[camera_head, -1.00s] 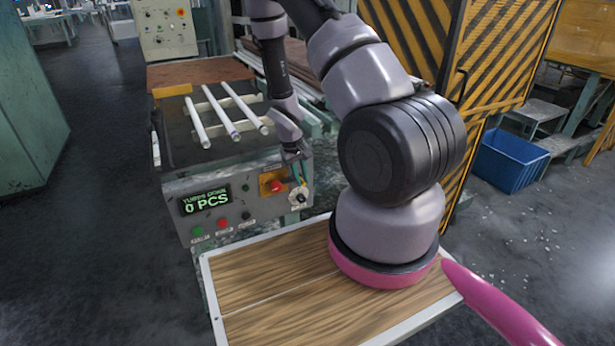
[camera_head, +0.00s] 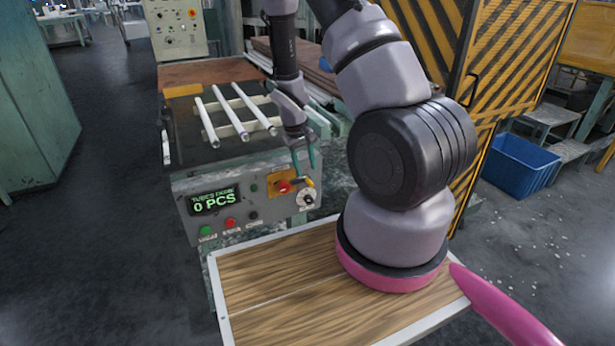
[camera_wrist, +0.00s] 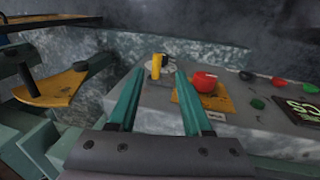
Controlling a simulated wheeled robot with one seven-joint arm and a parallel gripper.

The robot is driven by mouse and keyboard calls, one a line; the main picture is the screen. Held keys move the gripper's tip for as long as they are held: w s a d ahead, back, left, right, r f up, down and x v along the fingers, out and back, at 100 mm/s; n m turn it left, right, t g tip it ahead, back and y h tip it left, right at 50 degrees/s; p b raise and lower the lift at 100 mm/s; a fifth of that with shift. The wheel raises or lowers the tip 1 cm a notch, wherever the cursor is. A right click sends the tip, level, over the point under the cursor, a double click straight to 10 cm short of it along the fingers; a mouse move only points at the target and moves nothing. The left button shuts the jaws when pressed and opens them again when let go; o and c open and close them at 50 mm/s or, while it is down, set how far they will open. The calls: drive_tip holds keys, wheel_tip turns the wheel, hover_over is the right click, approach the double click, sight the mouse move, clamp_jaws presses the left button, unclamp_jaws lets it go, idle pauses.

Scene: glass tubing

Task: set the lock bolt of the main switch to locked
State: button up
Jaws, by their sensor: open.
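The main switch (camera_head: 308,198) is a pale round dial at the right end of the control panel's front. A short yellow handle (camera_wrist: 156,66) stands out from it in the wrist view. My gripper (camera_head: 304,168) is open and empty, with two teal fingers just above the switch and the red button. In the wrist view its fingertips (camera_wrist: 159,74) lie either side of the yellow handle in the picture; I cannot tell whether they touch it. The lock bolt cannot be made out clearly, so its position cannot be told.
A red button (camera_wrist: 204,82) on a yellow plate sits beside the switch. The panel has a display (camera_head: 213,199) and small coloured buttons. White tubes (camera_head: 230,112) lie on the machine top. In the wrist view, a yellow sector plate with a black handle (camera_wrist: 26,76) is at left.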

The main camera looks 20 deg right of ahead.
drive_tip(key=r, duration=0.2)
drive_tip(key=a+r, duration=0.1)
drive_tip(key=r, duration=0.2)
idle(0.3)
drive_tip(key=s+a+r+m+t+y, duration=0.1)
drive_tip(key=s+r+t, duration=0.1)
drive_tip(key=r, duration=0.9)
drive_tip(key=s+a+r+m+t+y, duration=0.1)
drive_tip(key=s+a+r+m, duration=0.1)
drive_tip(key=r, duration=1)
drive_tip(key=s+a+r+m+t+y, duration=0.1)
drive_tip(key=s+a+r+t+y, duration=0.1)
drive_tip(key=s+r, duration=1.2)
drive_tip(key=shift+s+a+r+m+t, duration=0.35)
drive_tip(key=shift+s+a+t, duration=0.3)
drive_tip(key=shift+t, duration=0.45)
